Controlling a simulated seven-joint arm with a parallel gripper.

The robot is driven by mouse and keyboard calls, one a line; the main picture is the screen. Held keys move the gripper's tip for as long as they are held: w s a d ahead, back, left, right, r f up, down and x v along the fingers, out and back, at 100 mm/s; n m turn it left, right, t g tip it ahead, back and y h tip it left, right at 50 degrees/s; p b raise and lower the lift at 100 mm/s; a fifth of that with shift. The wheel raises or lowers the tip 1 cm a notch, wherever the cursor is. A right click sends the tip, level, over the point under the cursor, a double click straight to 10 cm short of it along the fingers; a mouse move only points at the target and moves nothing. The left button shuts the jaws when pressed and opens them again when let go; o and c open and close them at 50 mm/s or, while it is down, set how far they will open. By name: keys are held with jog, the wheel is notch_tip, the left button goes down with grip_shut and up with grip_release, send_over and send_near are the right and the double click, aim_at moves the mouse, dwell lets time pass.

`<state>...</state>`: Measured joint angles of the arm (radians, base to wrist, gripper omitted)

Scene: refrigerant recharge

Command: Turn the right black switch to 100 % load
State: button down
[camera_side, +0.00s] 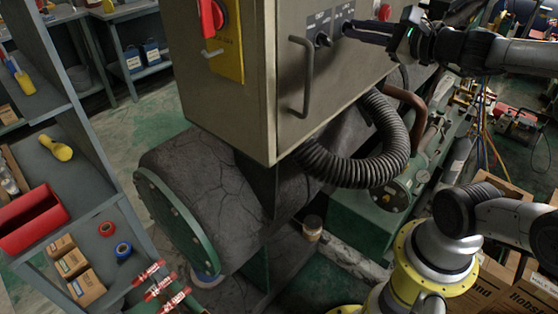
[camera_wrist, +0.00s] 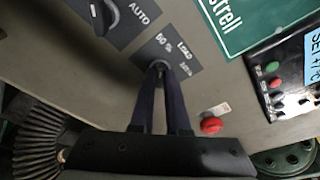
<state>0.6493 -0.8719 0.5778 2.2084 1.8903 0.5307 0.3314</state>
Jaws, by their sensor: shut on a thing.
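The right black switch (camera_wrist: 158,66) sits on a dark plate (camera_wrist: 176,58) lettered "LOAD", with a "50 %" mark and another mark too blurred to read. My gripper (camera_wrist: 160,76) is shut on this switch, its two dark fingers closing at the knob. The fingers hide most of the knob, so its pointing direction cannot be told. In the side view my gripper (camera_side: 348,29) reaches the cabinet front from the right, and its fingers cover the switch. The left black switch (camera_side: 322,40) stands free beside it; in the wrist view it shows (camera_wrist: 104,16) next to "AUTO".
The grey cabinet (camera_side: 255,110) has a bar handle (camera_side: 306,75) left of and below the switches. A red button (camera_wrist: 211,124) lies right of the fingers. A panel with small coloured buttons (camera_wrist: 275,84) is farther right. A ribbed black hose (camera_side: 350,165) hangs below.

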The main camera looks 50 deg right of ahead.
jog(key=shift+d+m+y, duration=0.1)
jog(key=shift+m+y, duration=0.2)
jog(key=shift+m, duration=1.1)
jog(key=shift+r+m+y, duration=0.1)
jog(key=shift+m+y, duration=0.3)
jog(key=shift+m, duration=0.9)
jog(key=shift+d+m+y, duration=0.15)
jog(key=shift+m+y, duration=0.25)
jog(key=shift+m, duration=0.9)
